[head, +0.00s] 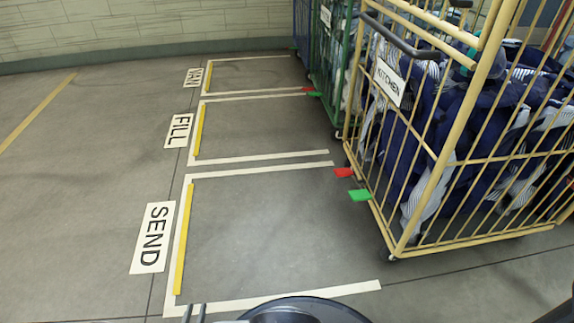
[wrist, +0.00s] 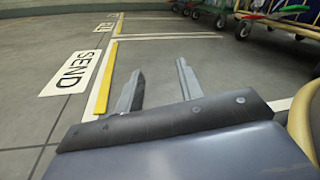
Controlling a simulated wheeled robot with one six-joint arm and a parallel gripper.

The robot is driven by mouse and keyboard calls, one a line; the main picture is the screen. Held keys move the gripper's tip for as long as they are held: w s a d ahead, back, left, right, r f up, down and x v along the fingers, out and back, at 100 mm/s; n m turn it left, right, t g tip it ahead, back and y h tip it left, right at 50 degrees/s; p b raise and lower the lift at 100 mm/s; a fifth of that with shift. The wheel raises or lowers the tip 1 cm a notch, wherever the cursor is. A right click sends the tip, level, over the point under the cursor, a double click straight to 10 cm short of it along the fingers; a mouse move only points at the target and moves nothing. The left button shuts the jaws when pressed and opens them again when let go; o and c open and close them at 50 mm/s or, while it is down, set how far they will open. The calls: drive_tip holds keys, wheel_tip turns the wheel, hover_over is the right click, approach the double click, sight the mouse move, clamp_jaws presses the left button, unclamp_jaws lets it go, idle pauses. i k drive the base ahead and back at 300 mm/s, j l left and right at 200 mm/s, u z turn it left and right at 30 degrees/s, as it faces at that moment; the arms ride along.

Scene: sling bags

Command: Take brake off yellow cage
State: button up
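The yellow cage (head: 437,187) stands at the right in the head view, with a KITCHEN sign (head: 389,82) and a dark handle bar. It is full of navy and striped cloth. A red pedal (head: 343,172) and a green pedal (head: 360,195) stick out low from its left side. I cannot tell which is pressed. In the wrist view a red pedal (wrist: 294,8) and a green pedal (wrist: 250,16) show small at the upper right. My gripper (wrist: 162,88) is open and empty over the floor, well apart from the cage; its finger tips show at the head view's bottom edge.
A green cage (head: 332,60) and a blue cage (head: 304,30) stand behind the yellow one. White-lined floor bays carry SEND (head: 153,238) and FILL (head: 179,131) labels with yellow strips. The SEND bay floor is clear. A wall runs along the back.

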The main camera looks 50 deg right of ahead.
sight(361, 195)
drive_tip(key=i+l+z, duration=0.15)
drive_tip(key=z, duration=0.3)
drive_tip(key=i+z, duration=0.3)
drive_tip(key=z, duration=0.15)
drive_tip(key=i+z, duration=0.25)
drive_tip(key=z, duration=0.2)
drive_tip(key=i+j+z, duration=0.1)
drive_tip(key=z, duration=0.35)
drive_tip(key=i+z, duration=0.4)
drive_tip(key=i+j+z, duration=0.1)
drive_tip(key=i+z, duration=0.3)
drive_tip(key=i, duration=0.2)
